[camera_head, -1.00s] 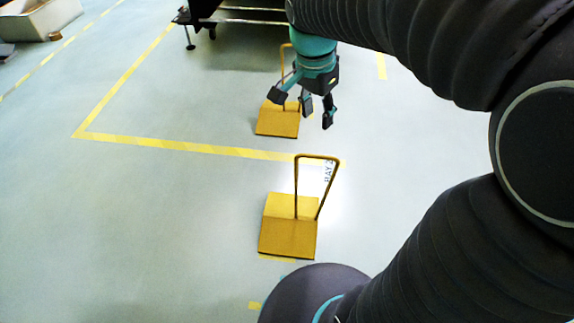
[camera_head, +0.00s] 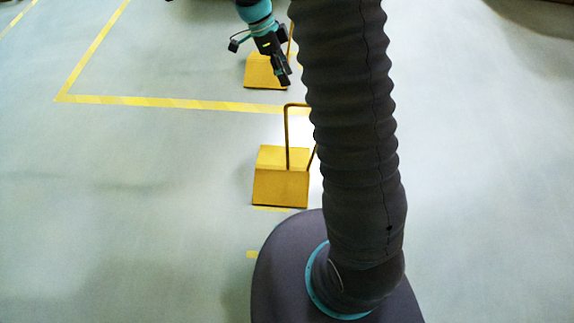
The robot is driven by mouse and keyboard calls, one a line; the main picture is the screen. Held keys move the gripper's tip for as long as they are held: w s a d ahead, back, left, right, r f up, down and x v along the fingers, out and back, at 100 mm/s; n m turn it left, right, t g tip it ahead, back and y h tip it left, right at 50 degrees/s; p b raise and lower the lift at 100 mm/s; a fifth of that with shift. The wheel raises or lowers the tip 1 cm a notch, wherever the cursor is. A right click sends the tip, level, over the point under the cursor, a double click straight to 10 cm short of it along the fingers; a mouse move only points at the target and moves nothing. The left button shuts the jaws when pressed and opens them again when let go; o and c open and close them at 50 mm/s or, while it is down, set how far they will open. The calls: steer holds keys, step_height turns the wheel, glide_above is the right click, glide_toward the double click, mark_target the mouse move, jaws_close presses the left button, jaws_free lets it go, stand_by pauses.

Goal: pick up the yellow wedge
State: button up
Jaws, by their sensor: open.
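Two yellow wedges with tall loop handles stand on the floor. The nearer yellow wedge (camera_head: 281,188) is just beyond my base, its handle partly hidden behind my arm. The farther yellow wedge (camera_head: 262,74) stands beyond the floor line, partly covered by my gripper. My gripper (camera_head: 262,64) is open and empty, with its fingers spread. It appears in front of the farther wedge in the picture; I cannot tell whether it touches it.
Yellow tape (camera_head: 180,102) on the floor forms a corner at left and runs across between the two wedges. Short tape marks (camera_head: 252,254) lie near my base. The pale floor (camera_head: 110,200) at left is clear, as is the right side.

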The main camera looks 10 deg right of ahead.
mark_target(296, 104)
steer(key=x, duration=0.9)
steer(key=shift+s+a+f, duration=0.15)
steer(key=shift+s, duration=0.1)
steer(key=shift+s+f, duration=0.2)
steer(key=shift+f, duration=0.4)
steer(key=shift+c, duration=0.3)
jaws_close()
steer(key=shift+r, duration=0.1)
